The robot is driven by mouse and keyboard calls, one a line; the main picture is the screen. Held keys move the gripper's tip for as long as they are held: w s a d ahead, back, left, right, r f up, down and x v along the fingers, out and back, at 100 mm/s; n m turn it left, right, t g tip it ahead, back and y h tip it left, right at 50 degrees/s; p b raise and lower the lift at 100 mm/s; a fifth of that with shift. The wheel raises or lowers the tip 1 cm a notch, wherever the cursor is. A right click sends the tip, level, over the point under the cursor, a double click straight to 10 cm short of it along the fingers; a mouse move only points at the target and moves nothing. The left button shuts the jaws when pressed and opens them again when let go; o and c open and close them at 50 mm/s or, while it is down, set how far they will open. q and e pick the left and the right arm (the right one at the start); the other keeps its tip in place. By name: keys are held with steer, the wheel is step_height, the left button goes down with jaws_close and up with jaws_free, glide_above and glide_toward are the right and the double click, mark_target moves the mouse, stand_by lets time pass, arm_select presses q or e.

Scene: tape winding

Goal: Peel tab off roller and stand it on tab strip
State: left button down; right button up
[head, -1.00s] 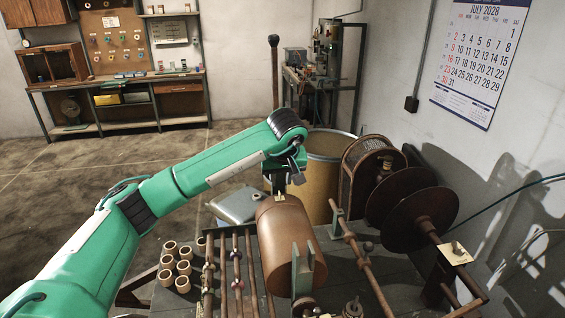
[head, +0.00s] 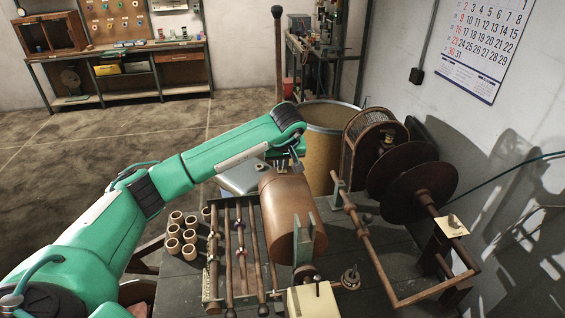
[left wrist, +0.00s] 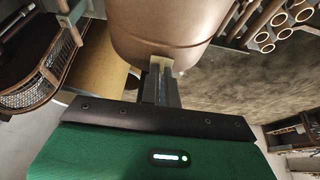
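The roller (head: 290,215) is a brown cylinder lying over the bench frame. My left gripper (head: 293,163) is at its far end in the head view, where the fingertips are partly hidden. In the left wrist view, the fingers (left wrist: 161,82) are close together against the roller's edge (left wrist: 160,35). A small pale yellow tab (left wrist: 160,63) shows at their tips, and they look shut on it. I cannot tell whether the tab is still stuck to the roller. A cream block with a pin (head: 313,300) is at the near edge; I cannot tell if it is the tab strip. My right gripper is out of view.
Several cardboard rings (head: 176,232) stand left of the rods (head: 240,250). A rusty bar frame (head: 375,255), large dark discs (head: 420,195) and a pale plate with a knob (head: 453,225) are on the right. A brown drum (head: 330,140) stands behind.

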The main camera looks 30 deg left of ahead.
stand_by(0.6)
arm_select(q)
steer(key=shift+r, duration=0.1)
steer(key=shift+r+p, duration=0.9)
steer(key=shift+r, duration=0.9)
steer(key=shift+r+p, duration=0.3)
steer(key=shift+r, duration=0.4)
